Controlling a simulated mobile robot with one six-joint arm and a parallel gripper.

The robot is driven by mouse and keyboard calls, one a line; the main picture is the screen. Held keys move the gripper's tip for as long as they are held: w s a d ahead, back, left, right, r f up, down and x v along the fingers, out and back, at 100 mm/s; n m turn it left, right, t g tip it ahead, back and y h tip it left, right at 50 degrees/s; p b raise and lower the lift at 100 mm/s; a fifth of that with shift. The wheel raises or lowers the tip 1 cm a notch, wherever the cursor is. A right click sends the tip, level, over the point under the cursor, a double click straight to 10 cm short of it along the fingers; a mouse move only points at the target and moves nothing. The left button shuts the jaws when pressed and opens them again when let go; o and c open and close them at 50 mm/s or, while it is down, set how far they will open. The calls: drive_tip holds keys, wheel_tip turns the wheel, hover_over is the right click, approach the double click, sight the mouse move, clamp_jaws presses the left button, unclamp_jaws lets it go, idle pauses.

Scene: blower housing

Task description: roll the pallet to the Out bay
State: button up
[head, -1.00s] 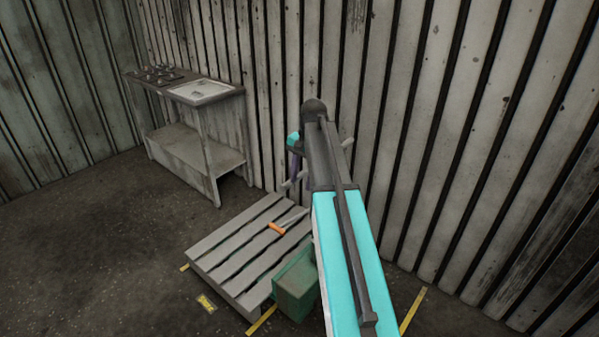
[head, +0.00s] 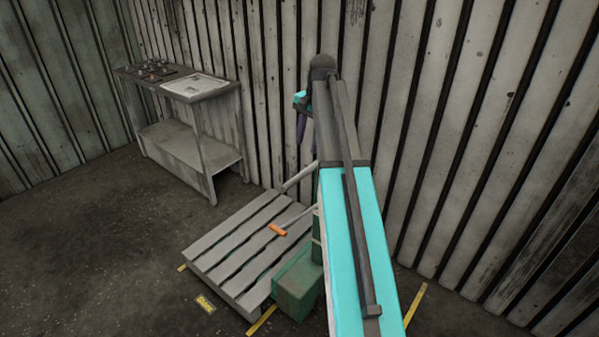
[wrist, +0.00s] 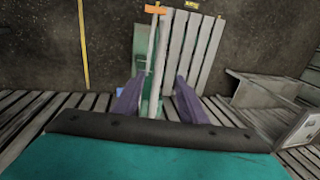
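The slatted grey pallet (head: 225,255) lies on the floor by the corrugated wall; its slats also show in the wrist view (wrist: 205,55). A green box-like body (head: 298,290) stands at its near right edge, partly behind my arm. A pale rod with an orange end (head: 277,230) reaches over the pallet. My gripper (head: 303,135) is above the pallet's far right side. In the wrist view my gripper (wrist: 158,97) has its purple fingers apart, with the pale rod (wrist: 156,55) running between them in the picture; contact cannot be told. No Out bay label is readable.
A workbench (head: 190,90) with small parts and a tray stands at the back left. Yellow floor strips (head: 262,320) and a small yellow sign (head: 205,304) lie near the pallet. The floor (head: 80,240) at left is open; the wall (head: 450,130) closes the right.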

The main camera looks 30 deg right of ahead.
sight(301, 174)
drive_tip(key=shift+f, duration=0.1)
drive_tip(key=shift+w+a+f+p, duration=0.2)
drive_tip(key=shift+w+f+p, duration=0.3)
drive_tip(key=shift+f, duration=1.7)
drive_tip(key=shift+w+a+f+p, duration=0.25)
drive_tip(key=shift+f+p, duration=0.4)
drive_tip(key=shift+f, duration=1.6)
drive_tip(key=shift+w+a+f+p, duration=0.1)
drive_tip(key=shift+w+f+p, duration=0.4)
drive_tip(key=shift+f, duration=1.7)
drive_tip(key=shift+c, duration=0.3)
clamp_jaws()
drive_tip(key=shift+s+d, duration=0.1)
drive_tip(key=shift+d, duration=0.05)
